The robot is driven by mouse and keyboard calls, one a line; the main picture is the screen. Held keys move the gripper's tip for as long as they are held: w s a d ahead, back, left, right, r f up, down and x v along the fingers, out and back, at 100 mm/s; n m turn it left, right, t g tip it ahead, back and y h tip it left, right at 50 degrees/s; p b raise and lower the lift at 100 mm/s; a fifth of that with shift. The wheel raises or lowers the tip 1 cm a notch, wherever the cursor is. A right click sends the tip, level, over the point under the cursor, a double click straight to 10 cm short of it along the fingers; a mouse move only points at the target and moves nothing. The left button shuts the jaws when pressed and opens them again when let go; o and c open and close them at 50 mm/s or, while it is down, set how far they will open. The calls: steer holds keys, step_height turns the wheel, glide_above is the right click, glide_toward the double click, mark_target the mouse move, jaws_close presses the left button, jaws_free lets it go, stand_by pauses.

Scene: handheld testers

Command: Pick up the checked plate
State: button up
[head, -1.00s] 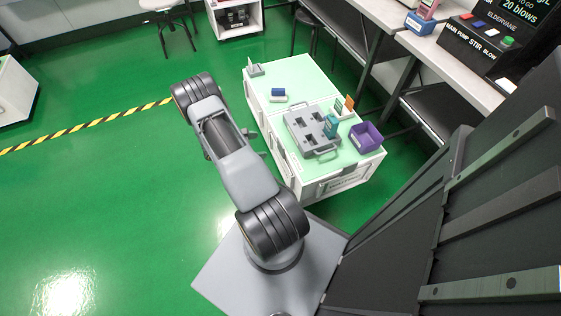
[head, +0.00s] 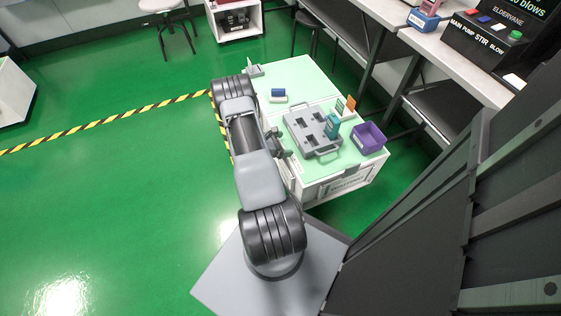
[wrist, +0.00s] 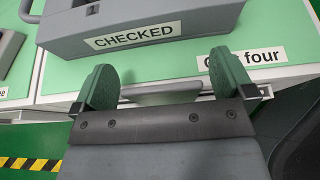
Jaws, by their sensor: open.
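The checked plate (head: 301,137) is a grey tray with raised blocks and end handles, lying on the pale green top of a white cart (head: 287,69). In the wrist view its side (wrist: 190,25) carries a "CHECKED" label. My gripper (head: 281,144) is at the cart's left edge, beside the plate and apart from it. In the wrist view my gripper (wrist: 166,80) has its two green fingers wide apart, with the plate beyond them. A flat grey bar at the cart's edge shows between the fingers; I cannot tell what it belongs to.
A teal tester (head: 332,127) stands at the plate's right end. An orange-and-green item (head: 346,105) and a purple bin (head: 368,139) are farther right. A blue-and-white block (head: 278,95) lies behind the plate. Floor at left is clear.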

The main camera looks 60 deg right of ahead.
steer(key=shift+s+d+f, duration=0.15)
steer(key=shift+s+d, duration=0.1)
steer(key=shift+d, duration=0.05)
steer(key=shift+c, duration=0.5)
steer(key=c, duration=1.2)
